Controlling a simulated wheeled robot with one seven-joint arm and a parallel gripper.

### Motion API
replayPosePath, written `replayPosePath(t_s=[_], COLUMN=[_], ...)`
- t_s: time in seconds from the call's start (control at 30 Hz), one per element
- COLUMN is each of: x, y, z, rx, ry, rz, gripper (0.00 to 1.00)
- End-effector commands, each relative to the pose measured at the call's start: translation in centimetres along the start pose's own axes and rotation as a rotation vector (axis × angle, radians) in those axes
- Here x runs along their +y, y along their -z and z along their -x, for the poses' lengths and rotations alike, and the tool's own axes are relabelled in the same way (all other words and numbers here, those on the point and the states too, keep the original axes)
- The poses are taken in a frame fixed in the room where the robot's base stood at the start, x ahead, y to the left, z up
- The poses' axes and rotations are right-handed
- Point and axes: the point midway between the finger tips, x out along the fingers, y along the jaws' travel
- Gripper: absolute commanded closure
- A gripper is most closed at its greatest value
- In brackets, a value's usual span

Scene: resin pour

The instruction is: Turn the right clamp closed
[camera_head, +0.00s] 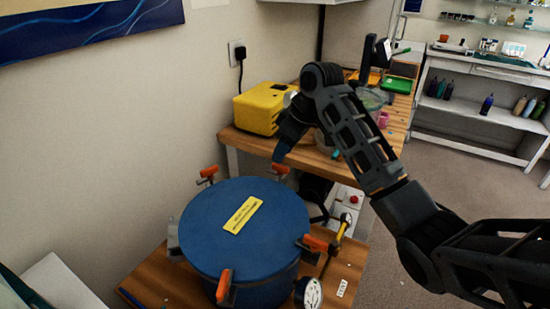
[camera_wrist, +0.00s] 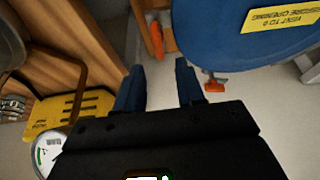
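The blue round pot (camera_head: 245,225) stands on a small wooden stand with a yellow label on its lid. The orange-handled clamps sit around its rim. One clamp (camera_head: 316,243) is at the right, its handle pointing outward. The back-right clamp (camera_head: 280,169) is just below my gripper (camera_head: 281,153). A back-left clamp (camera_head: 208,172) and a front clamp (camera_head: 224,286) also show. In the wrist view my gripper (camera_wrist: 160,80) has its fingers apart with nothing visible between them. One orange handle (camera_wrist: 157,40) appears ahead of the fingers; another (camera_wrist: 214,87) is right of them.
A yellow box (camera_head: 262,107) with a gauge stands on the wooden bench (camera_head: 300,158) behind the pot. A dial gauge (camera_head: 308,292) and a yellow-handled tool (camera_head: 342,228) are at the pot's right front. The wall is close on the left. Open floor lies at the right.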

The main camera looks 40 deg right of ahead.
Motion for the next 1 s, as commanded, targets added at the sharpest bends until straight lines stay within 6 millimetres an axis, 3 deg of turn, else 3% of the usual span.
replayPosePath(t_s=[0.3, 0.67, 1.0], x=[0.0, 0.0, 0.0], y=[0.0, 0.0, 0.0], z=[-4.2, -4.9, -4.9], rx=[-0.001, 0.0, 0.0], ry=[0.0, -0.001, -0.001], rz=[-0.001, 0.0, -0.001], gripper=[0.62, 0.62, 0.92])
